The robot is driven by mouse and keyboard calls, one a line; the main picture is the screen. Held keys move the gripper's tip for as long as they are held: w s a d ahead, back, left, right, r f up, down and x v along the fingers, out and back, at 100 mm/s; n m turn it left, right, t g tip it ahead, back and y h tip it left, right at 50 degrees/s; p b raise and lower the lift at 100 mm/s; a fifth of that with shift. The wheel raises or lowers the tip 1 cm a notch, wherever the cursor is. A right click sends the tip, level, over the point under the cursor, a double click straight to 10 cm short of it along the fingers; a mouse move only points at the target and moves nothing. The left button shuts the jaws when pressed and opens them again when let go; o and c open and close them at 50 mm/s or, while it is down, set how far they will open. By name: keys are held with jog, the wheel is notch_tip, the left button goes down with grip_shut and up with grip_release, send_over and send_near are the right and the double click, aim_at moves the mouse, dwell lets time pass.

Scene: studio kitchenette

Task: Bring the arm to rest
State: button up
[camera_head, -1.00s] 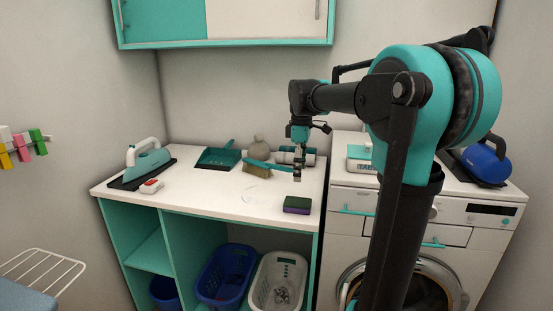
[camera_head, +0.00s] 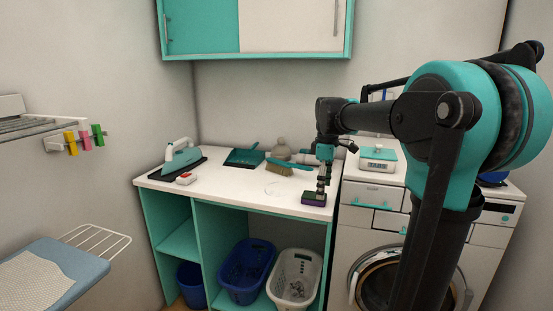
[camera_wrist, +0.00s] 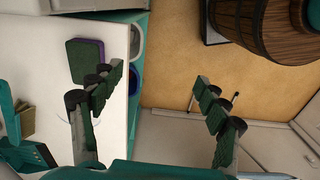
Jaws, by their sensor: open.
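My gripper (camera_head: 322,190) hangs at the right front of the white counter (camera_head: 230,187), pointing down. In the head view it overlaps the green and purple sponge (camera_head: 313,200); I cannot tell its exact height. In the wrist view my gripper (camera_wrist: 160,95) has its fingers spread wide, with nothing between them. The sponge (camera_wrist: 85,58) lies on the counter near the left fingers, beyond them. My arm reaches across the right side of the head view and hides part of the washing machine (camera_head: 376,222).
A brush (camera_head: 288,167), dustpan (camera_head: 244,157) and iron (camera_head: 181,157) stand on the counter. A scale (camera_head: 377,160) is on the washer. Baskets (camera_head: 293,279) sit below. An ironing board (camera_head: 50,280) is at left. A wooden tub (camera_wrist: 255,25) shows in the wrist view.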

jog(key=s+d+f+m+t, duration=0.2)
jog(key=s+f+m, duration=0.4)
jog(key=s+f, duration=0.4)
jog(key=s+d+f+m+t, duration=0.1)
jog(key=s+f+m+t, duration=0.1)
jog(key=s+f+m, duration=0.5)
jog(key=s+f, duration=0.4)
jog(key=f, duration=0.2)
jog(key=shift+s+d+f+m, duration=0.15)
jog(key=shift+d+m, duration=0.15)
jog(key=shift+d, duration=0.1)
